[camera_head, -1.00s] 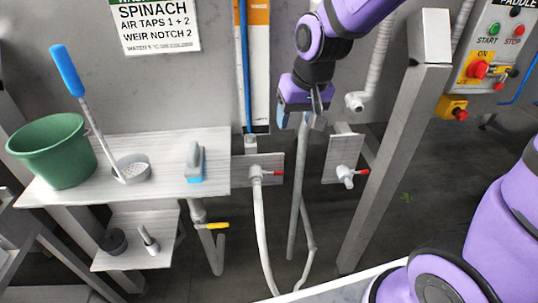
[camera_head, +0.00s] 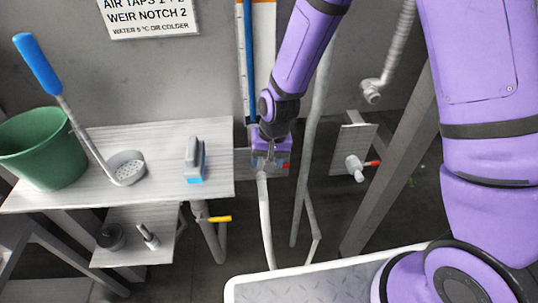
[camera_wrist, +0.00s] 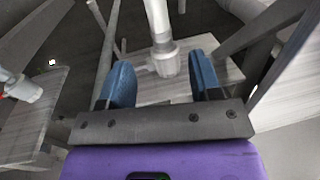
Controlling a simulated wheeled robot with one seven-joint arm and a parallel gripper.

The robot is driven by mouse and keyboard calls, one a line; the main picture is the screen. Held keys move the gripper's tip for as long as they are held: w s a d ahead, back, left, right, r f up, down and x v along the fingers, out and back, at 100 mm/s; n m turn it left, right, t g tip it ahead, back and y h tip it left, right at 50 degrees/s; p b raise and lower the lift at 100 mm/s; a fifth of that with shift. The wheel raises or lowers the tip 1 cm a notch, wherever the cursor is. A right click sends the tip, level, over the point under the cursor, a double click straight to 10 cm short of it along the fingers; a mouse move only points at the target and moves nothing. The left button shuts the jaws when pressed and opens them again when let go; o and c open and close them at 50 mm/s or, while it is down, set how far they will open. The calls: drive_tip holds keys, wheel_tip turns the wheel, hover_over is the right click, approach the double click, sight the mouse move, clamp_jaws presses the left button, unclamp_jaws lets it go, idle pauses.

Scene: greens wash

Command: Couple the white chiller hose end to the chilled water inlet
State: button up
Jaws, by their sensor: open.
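The white hose (camera_head: 265,215) hangs from a pale fitting at the left wall plate (camera_head: 243,160). In the wrist view the hose (camera_wrist: 156,18) ends in a collared fitting (camera_wrist: 163,58) in front of the plate. My gripper (camera_head: 267,163) is at this fitting and hides most of it in the head view. In the wrist view my gripper (camera_wrist: 161,76) has its blue fingers apart, one on each side of the fitting, with gaps visible. A second white fitting (camera_head: 355,166) with a red lever is on the right plate (camera_head: 343,138). No label shows which is the chilled water inlet.
A bench (camera_head: 215,140) at left holds a green bucket (camera_head: 40,150), a blue-handled strainer (camera_head: 125,168) and a brush (camera_head: 195,160). A grey post (camera_head: 390,165) stands at right. A ribbed pipe (camera_head: 395,60) comes down the wall. A yellow-handled valve (camera_head: 219,219) is below the bench.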

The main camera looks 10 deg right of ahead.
sight(264, 199)
drive_tip(key=f, duration=0.3)
drive_tip(key=a+f, duration=0.1)
drive_tip(key=f, duration=0.5)
drive_tip(key=shift+a+f, duration=0.25)
drive_tip(key=shift+f, duration=0.15)
clamp_jaws()
drive_tip(key=shift+s, duration=0.1)
drive_tip(key=shift+s+a, duration=0.1)
drive_tip(key=shift+s, duration=2.55)
drive_tip(key=shift+s, duration=0.25)
drive_tip(key=shift+r, duration=0.1)
drive_tip(key=shift+s+r, duration=1.95)
drive_tip(key=shift+r, duration=0.2)
